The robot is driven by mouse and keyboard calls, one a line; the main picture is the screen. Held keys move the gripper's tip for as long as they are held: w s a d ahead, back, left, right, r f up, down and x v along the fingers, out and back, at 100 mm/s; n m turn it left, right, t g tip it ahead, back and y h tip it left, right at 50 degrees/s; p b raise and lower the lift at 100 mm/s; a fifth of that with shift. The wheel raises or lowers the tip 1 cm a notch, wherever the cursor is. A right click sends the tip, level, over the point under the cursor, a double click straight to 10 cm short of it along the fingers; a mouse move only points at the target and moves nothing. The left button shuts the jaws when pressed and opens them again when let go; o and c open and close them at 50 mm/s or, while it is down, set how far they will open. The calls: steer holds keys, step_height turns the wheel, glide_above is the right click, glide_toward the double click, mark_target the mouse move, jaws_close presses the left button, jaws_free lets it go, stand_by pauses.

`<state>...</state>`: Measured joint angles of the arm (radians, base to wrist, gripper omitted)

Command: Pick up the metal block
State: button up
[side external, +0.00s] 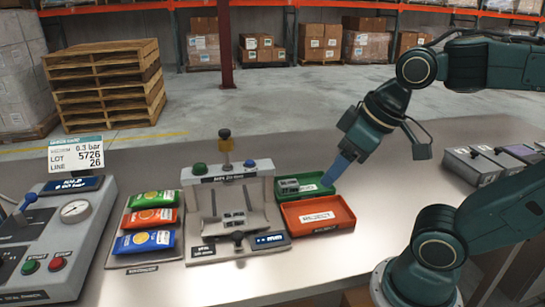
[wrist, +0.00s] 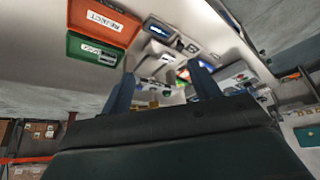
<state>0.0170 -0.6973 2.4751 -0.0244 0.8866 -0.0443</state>
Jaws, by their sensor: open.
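My gripper (side external: 335,171) hangs tilted above the right end of the green tray, with blue fingers pointing down. In the wrist view its two fingers (wrist: 161,74) are apart, and I see nothing held between them. I cannot make out the metal block for certain. A small grey piece (side external: 235,217) shows low in the middle of the grey bench machine (side external: 262,166). Other small grey shapes (side external: 289,186) show in the green tray (side external: 312,177), beside or as part of its label.
An orange-red tray (side external: 345,207) sits in front of the green one. Green, red and blue packets (side external: 152,219) lie on a holder left of the machine. A gauge console (side external: 75,225) stands at far left, and grey boxes (side external: 475,165) at right. Bare bench lies in front.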

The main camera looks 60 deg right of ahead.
steer(key=w+f+n+g+y, duration=0.15)
steer(key=w+n, duration=0.25)
steer(key=w, duration=0.6)
steer(key=n+y, duration=0.2)
steer(key=n, duration=0.2)
glide_toward(234, 214)
steer(key=shift+w+a+f+g, duration=0.1)
steer(key=shift+w+a+f, duration=0.15)
steer(key=shift+f, duration=0.25)
steer(key=shift+w+a+f+g, duration=0.15)
steer(key=shift+w+a+f, duration=0.05)
steer(key=shift+f, duration=0.3)
steer(key=shift+w+a+f+g, duration=0.1)
steer(key=shift+w+a+f, duration=0.15)
steer(key=shift+f, duration=0.25)
steer(key=shift+x, duration=2.6)
steer(key=shift+d, duration=0.2)
steer(key=c, duration=1.2)
steer(key=shift+o, duration=0.2)
steer(key=shift+r, duration=0.15)
